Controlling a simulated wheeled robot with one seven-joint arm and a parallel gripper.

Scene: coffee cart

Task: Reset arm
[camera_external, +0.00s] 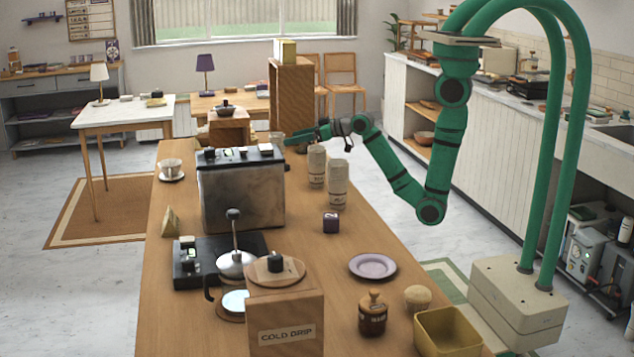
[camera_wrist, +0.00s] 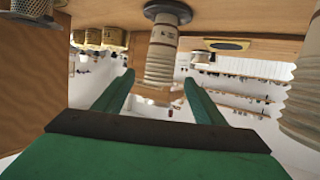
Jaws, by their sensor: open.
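My green arm reaches in from the right over the wooden counter (camera_external: 400,290). My gripper (camera_external: 296,138) is beside the top of the metal coffee machine (camera_external: 240,195), above the counter, pointing left. In the wrist view, which looks upside down, my gripper (camera_wrist: 158,97) has its two green fingers spread apart with nothing held between them. A ribbed beige cup stack (camera_wrist: 160,60) shows beyond the fingers, and another (camera_wrist: 302,95) is at the right edge.
A wooden cabinet (camera_external: 291,95) rises behind the gripper. A purple plate (camera_external: 373,266), a brown jar (camera_external: 372,315) and a yellow bin (camera_external: 447,333) are nearer the front.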

